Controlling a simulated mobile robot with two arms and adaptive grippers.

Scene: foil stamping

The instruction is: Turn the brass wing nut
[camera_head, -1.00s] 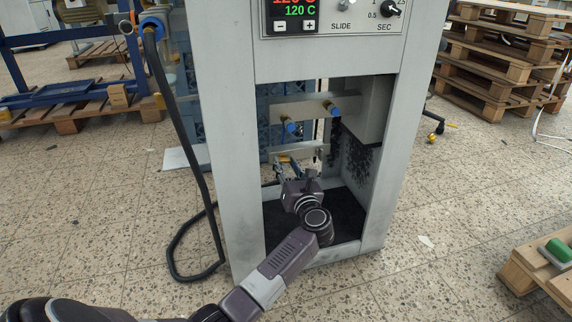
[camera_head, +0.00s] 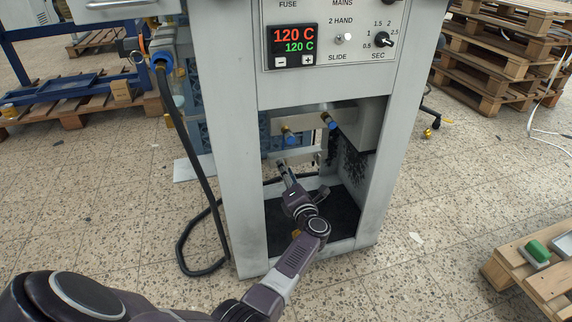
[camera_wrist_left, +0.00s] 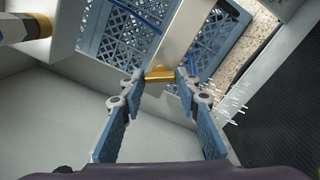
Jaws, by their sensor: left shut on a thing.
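The brass wing nut (camera_wrist_left: 158,73) shows in the left wrist view, between my left fingertips at the lower end of a pale metal bar (camera_wrist_left: 184,35). My left gripper (camera_wrist_left: 163,79) is shut on it, one finger on each side. In the head view my left gripper (camera_head: 283,167) reaches into the open bay of the grey press cabinet (camera_head: 232,180), just below a horizontal metal bar. The nut cannot be made out there behind the fingers. My right gripper is not in view.
Cabinet posts stand on both sides. A black cable (camera_head: 197,165) runs down the left side to the floor. Pallets (camera_head: 500,55) stand at the right.

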